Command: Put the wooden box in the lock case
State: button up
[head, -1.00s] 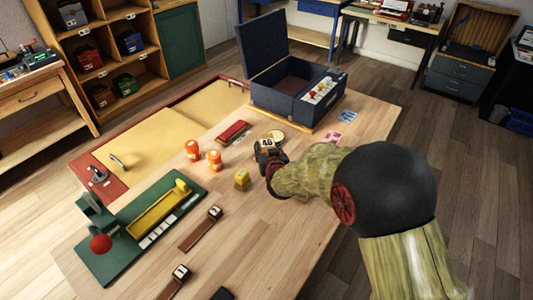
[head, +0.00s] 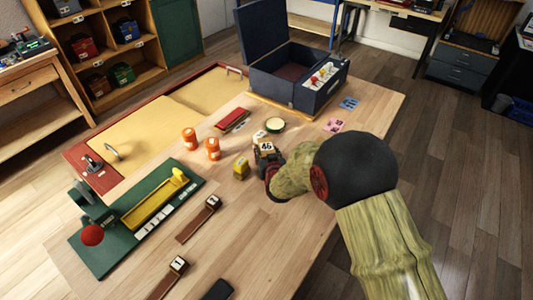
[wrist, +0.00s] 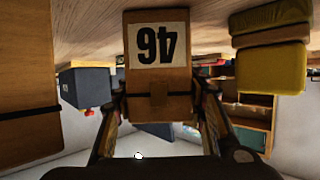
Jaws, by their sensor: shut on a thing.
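The wooden box (head: 266,148), with a white label reading 46, is between the fingers of my gripper (head: 268,160) near the middle of the table. In the wrist view the box (wrist: 157,75) fills the centre, its label upside down, with a finger closed on each side. I cannot tell how high it is above the table. The lock case (head: 283,95) is dark blue and stands at the table's far end. Its lid is raised, its reddish compartment looks empty, and coloured knobs sit on its right panel. It also shows small in the wrist view (wrist: 85,88).
A yellow block (head: 241,168) stands just left of the box. Two orange bottles (head: 212,148), a red case (head: 233,121) and a round tin (head: 275,125) are close by. A green board (head: 112,245) lies front left. Pink and blue cards (head: 349,104) lie right of the case.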

jog(key=shift+r, duration=0.1)
jog(key=shift+f, duration=0.2)
jog(key=o, duration=1.3)
jog(key=shift+r, duration=0.1)
jog(key=shift+s+r, duration=0.1)
jog(key=shift+r, duration=0.1)
jog(key=shift+p+v, duration=1.55)
jog(key=shift+v, duration=4.35)
